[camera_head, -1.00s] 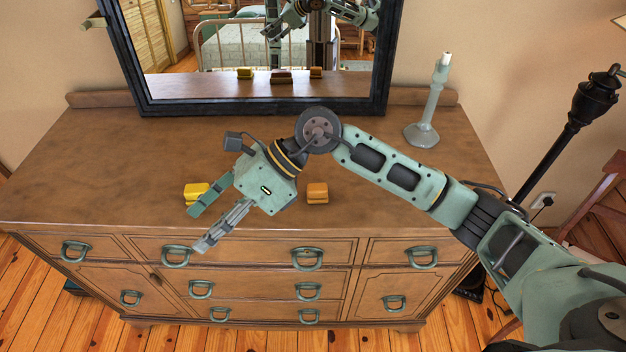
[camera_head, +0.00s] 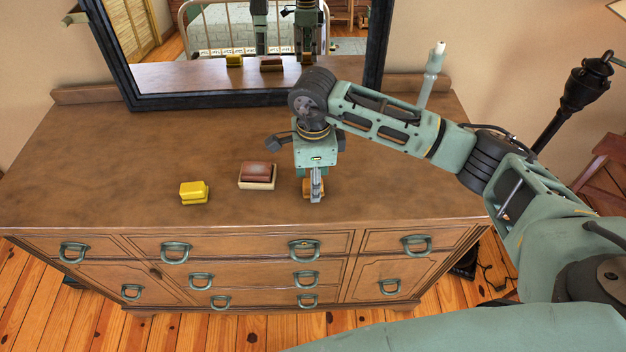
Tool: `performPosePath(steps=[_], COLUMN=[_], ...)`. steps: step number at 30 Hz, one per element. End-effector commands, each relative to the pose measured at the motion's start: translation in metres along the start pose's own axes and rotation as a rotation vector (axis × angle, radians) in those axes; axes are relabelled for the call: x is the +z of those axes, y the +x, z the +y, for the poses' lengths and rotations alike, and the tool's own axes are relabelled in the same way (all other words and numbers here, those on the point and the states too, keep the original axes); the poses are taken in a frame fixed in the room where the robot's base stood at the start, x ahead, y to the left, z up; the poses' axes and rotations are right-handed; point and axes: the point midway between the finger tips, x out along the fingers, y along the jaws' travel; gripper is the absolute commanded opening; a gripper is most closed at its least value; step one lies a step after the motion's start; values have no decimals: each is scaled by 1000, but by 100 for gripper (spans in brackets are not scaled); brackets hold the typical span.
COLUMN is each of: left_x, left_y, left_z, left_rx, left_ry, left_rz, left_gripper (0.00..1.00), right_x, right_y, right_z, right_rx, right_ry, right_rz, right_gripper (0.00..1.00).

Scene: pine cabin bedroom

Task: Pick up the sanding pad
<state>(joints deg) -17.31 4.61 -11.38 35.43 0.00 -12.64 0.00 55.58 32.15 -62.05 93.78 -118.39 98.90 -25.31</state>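Three small blocks stand in a row on the dresser top (camera_head: 120,160): a yellow one (camera_head: 193,192) at the left, a red-brown one on a cream base (camera_head: 257,175) in the middle, and an orange-tan one (camera_head: 306,188) at the right. I cannot tell for sure from their looks which is the sanding pad. My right gripper (camera_head: 316,194) points down at the orange-tan block, and a grey finger hides part of it. The fingers overlap in this view, so their opening and any grip are unclear. My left gripper is not in view.
A black-framed mirror (camera_head: 232,101) stands at the back of the dresser and reflects the blocks. A pale green candlestick (camera_head: 431,75) is at the back right, partly behind my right arm. The dresser top is clear at the left. A dark lamp post (camera_head: 575,100) stands at the right.

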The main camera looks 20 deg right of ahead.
Motion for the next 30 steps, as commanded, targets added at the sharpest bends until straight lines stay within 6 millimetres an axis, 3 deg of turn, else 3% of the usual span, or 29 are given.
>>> performPosePath(steps=[4, 11, 26, 30], left_x=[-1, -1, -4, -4], left_y=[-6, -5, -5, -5], left_z=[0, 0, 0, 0], left_rx=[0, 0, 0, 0], left_ry=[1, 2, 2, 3], left_rz=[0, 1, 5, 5], left_gripper=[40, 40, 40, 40], right_x=[1, 1, 1, 1], right_y=[12, 14, 14, 14], right_z=[1, 0, 0, 0], right_rx=[1, -1, -1, -1], right_ry=[-2, -2, -2, -2], right_rz=[-1, -2, -2, -2], right_gripper=[49, 49, 5, 5])
